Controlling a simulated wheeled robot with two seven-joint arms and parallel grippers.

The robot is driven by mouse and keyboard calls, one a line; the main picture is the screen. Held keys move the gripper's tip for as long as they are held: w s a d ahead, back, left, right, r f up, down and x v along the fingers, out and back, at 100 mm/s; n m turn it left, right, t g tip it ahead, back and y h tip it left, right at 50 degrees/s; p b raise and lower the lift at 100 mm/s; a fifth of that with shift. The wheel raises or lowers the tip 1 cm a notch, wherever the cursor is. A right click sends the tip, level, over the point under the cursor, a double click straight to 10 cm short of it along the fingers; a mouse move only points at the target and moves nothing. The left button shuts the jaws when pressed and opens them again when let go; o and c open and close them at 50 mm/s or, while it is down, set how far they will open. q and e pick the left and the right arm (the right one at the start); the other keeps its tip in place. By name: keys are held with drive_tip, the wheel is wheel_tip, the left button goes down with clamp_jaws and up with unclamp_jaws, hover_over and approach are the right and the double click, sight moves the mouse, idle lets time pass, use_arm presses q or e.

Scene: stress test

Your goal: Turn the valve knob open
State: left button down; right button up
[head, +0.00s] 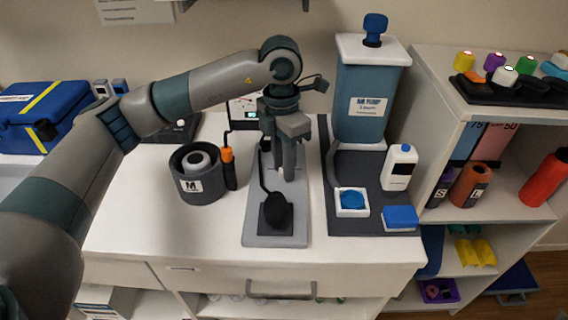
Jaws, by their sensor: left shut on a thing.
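My left gripper (285,170) points down over the grey base plate (292,228), just behind the black bulb (277,211). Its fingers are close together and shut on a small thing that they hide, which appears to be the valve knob. I cannot make out the knob's shape or how far it is turned. The black bulb stands on a dark square block on the plate, with a thin black hose rising from it on the left. My right gripper is not in view.
A dark cup marked M (200,187) and an orange-topped tool (228,165) stand left of the plate. A blue pump bottle (362,100), a white bottle (399,167), a white dish (352,212) and a blue block (400,217) are on the right. The front left counter is clear.

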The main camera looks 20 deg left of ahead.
use_arm(q)
drive_tip(key=c, duration=1.5)
unclamp_jaws()
drive_tip(key=shift+r, duration=0.1)
drive_tip(key=r, duration=0.5)
drive_tip(key=r+b, duration=0.1)
drive_tip(key=r, duration=1.1)
drive_tip(key=shift+w+a+r, duration=0.15)
drive_tip(key=shift+w+a, duration=0.1)
drive_tip(key=shift+a, duration=0.1)
drive_tip(key=shift+r, duration=0.1)
